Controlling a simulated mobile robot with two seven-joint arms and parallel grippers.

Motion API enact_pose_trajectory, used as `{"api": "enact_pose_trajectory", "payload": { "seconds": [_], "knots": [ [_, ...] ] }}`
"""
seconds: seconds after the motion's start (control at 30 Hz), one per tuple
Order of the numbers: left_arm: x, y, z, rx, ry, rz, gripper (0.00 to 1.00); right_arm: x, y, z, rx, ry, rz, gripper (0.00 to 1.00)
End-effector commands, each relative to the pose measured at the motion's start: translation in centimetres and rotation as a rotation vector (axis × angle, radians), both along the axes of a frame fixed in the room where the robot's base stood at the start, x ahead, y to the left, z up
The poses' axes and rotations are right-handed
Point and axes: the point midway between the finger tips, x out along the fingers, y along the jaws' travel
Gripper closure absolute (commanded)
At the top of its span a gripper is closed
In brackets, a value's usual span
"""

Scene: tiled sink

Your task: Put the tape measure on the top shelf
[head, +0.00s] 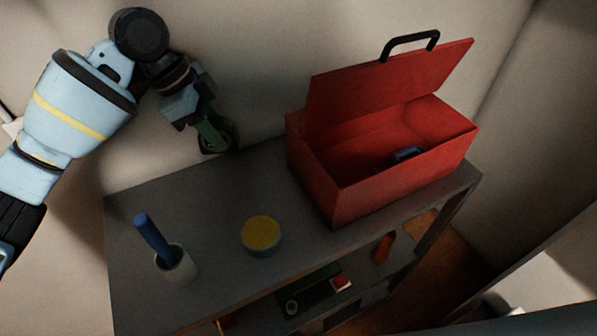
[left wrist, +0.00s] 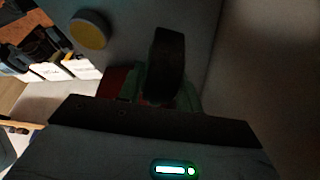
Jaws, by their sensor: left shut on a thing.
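My left gripper (head: 198,114) is shut on a dark green and black object that looks like the tape measure (head: 215,138). The held object also shows, dark and partly shaded, in the left wrist view (left wrist: 168,62). In the head view the gripper and tape measure appear over the back edge of the grey top shelf (head: 210,210), near the wall. I see no clear contact between the tape measure and the shelf. My right gripper is not in view.
An open red toolbox (head: 340,196) with a blue item (head: 407,153) inside stands on the right of the top shelf. A yellow-topped round tin (head: 261,233) and a cup (head: 176,268) holding a blue rod (head: 152,238) stand in front. The back left is bare.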

Motion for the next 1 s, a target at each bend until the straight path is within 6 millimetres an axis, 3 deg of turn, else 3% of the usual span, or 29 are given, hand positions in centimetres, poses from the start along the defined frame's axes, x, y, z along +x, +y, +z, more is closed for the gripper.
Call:
{"api": "enact_pose_trajectory", "payload": {
  "seconds": [0.33,0.63,0.87,1.0],
  "knots": [
    [0.0,0.0,-0.4,0.000,0.000,0.000,0.96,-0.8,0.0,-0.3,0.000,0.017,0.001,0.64],
    [0.0,0.0,-4.6,0.001,0.001,0.001,0.96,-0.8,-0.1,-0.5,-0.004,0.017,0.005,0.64],
    [0.0,0.0,-5.1,-0.001,-0.001,0.000,0.96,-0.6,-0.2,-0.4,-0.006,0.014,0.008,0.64],
    [0.0,0.0,-6.5,0.000,0.002,0.000,0.96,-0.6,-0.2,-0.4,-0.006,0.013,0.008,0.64]
  ]
}}
